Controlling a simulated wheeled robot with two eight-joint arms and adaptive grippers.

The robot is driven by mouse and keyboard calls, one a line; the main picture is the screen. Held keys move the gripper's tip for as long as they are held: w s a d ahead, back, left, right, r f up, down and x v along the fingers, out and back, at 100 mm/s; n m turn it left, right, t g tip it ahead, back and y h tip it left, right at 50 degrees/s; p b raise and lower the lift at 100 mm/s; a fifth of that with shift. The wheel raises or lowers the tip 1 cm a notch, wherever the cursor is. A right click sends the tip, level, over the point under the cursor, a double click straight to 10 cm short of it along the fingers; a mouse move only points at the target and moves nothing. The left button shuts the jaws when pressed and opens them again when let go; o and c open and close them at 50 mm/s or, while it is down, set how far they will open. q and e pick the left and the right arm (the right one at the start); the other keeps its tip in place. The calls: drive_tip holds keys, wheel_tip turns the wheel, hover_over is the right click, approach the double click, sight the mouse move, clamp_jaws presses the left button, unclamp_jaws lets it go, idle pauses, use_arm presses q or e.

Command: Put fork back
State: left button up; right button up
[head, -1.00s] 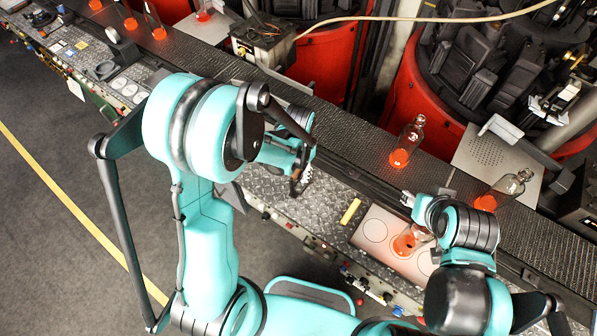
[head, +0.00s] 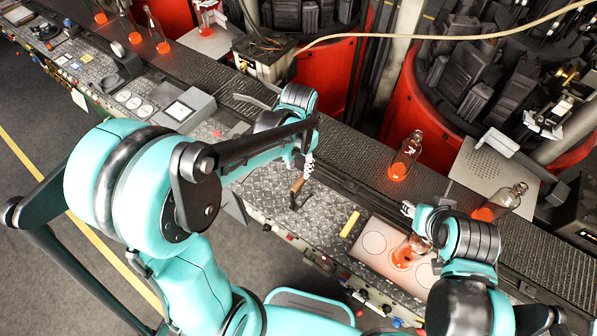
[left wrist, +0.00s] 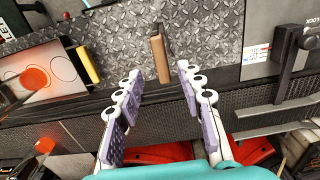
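The fork (head: 297,186) has a brown wooden handle and a dark end, and it rests at the metal tread-plate shelf. In the left wrist view its handle (left wrist: 159,58) lies just beyond and between the fingertips. My left gripper (head: 307,166) is just above the handle in the head view, on the conveyor side. The left wrist view shows its fingers (left wrist: 160,73) spread apart with nothing between them. My right gripper (head: 408,209) is near a glass bottle (head: 408,254) on a white plate with circles. Most of its fingers are hidden by its wrist.
A yellow bar (head: 350,224) lies on the shelf beside the white plate (head: 372,242). Bottles with glowing orange bases (head: 399,169) stand along the dark conveyor (head: 355,150). Red mould machines (head: 327,78) stand behind it. Knobs and buttons line the shelf's front edge.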

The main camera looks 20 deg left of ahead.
use_arm(q)
drive_tip(key=shift+s+r, duration=0.1)
drive_tip(key=shift+r, duration=0.35)
drive_tip(key=s+a+r+n+t, duration=0.4)
drive_tip(key=s+r+t, duration=0.3)
drive_tip(key=s, duration=0.3)
drive_tip(key=shift+a+r, duration=0.35)
drive_tip(key=shift+r, duration=0.5)
